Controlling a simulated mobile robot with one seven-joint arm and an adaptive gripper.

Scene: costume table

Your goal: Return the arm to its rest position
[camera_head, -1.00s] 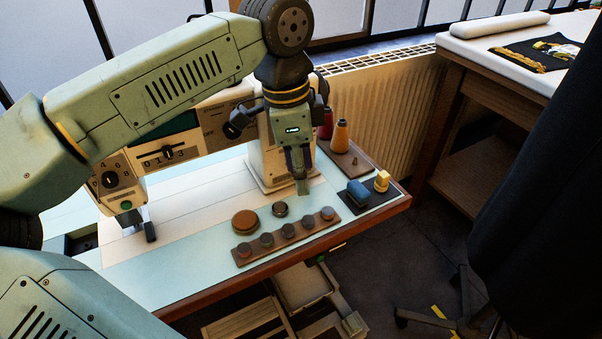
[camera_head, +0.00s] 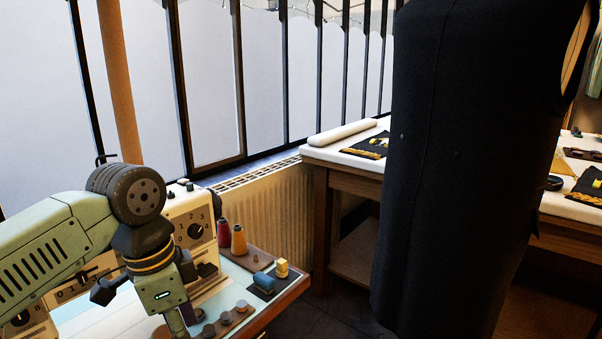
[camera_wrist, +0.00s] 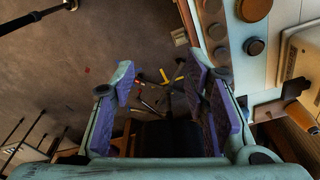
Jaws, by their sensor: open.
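My gripper (camera_wrist: 160,88) is open and empty in the wrist view. Its two purple-padded fingers stand apart with floor showing between them. In the head view my gripper (camera_head: 178,322) points down at the bottom left, in front of the sewing machine (camera_head: 190,222). Its fingertips are cut off by the frame's lower edge there. My arm comes in from the left, with the dark joint above the gripper.
The work table holds a brown strip with round knobs (camera_head: 226,319), red (camera_head: 224,233) and orange (camera_head: 239,240) thread spools, and a dark mat with blue (camera_head: 264,281) and yellow (camera_head: 282,268) pieces. A black garment (camera_head: 455,170) hangs at centre right, before a white-topped table (camera_head: 325,158).

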